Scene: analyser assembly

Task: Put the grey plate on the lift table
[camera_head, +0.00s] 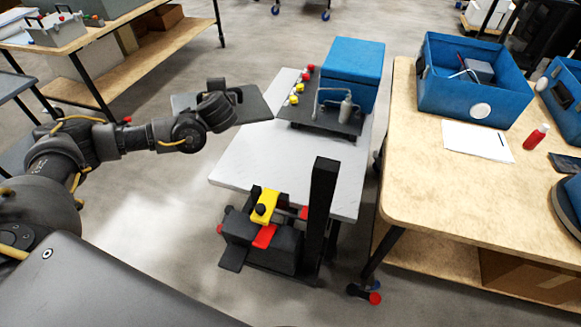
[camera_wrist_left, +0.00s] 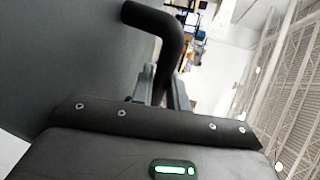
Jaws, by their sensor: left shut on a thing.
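The grey plate (camera_head: 253,106) is dark and flat, with a black handle. My left gripper (camera_head: 232,96) is shut on the handle and holds the plate in the air, with the gripper and wrist hiding its middle. In the left wrist view the curved black handle (camera_wrist_left: 165,28) runs between the fingers (camera_wrist_left: 163,88), and the plate's dark face (camera_wrist_left: 70,55) fills the left side. The lift table (camera_head: 248,158) has a pale grey top and stands right of the gripper. The plate's right end overlaps the table's left edge in the head view. My right gripper is not in view.
On the lift table's far half are a blue box (camera_head: 352,70) and a dark base (camera_head: 305,112) with red and yellow knobs. Its near half is bare. A black post (camera_head: 321,205) rises at its front. A wooden workbench (camera_head: 430,190) with blue bins stands right.

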